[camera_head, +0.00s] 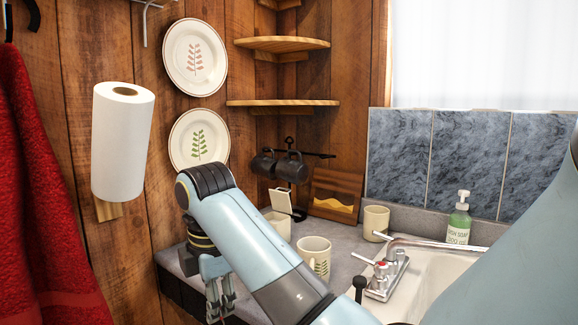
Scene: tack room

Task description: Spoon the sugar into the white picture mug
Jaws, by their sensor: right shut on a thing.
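The white picture mug (319,252) stands upright on the grey counter, with a leaf picture on its side. My arm partly covers its lower left. My right gripper (220,312) hangs down left of the mug, at the counter's front left edge. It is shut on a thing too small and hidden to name. A pale container (277,226) stands behind my arm, and its contents do not show. I cannot make out a spoon or sugar. My left gripper is not in view.
A plain cream mug (375,222) stands behind the tap (385,276) and sink (424,281). A green soap bottle (459,222) is to its right. Dark mugs (291,168) hang on a rack at the back. A paper towel roll (122,142) is on the left wall.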

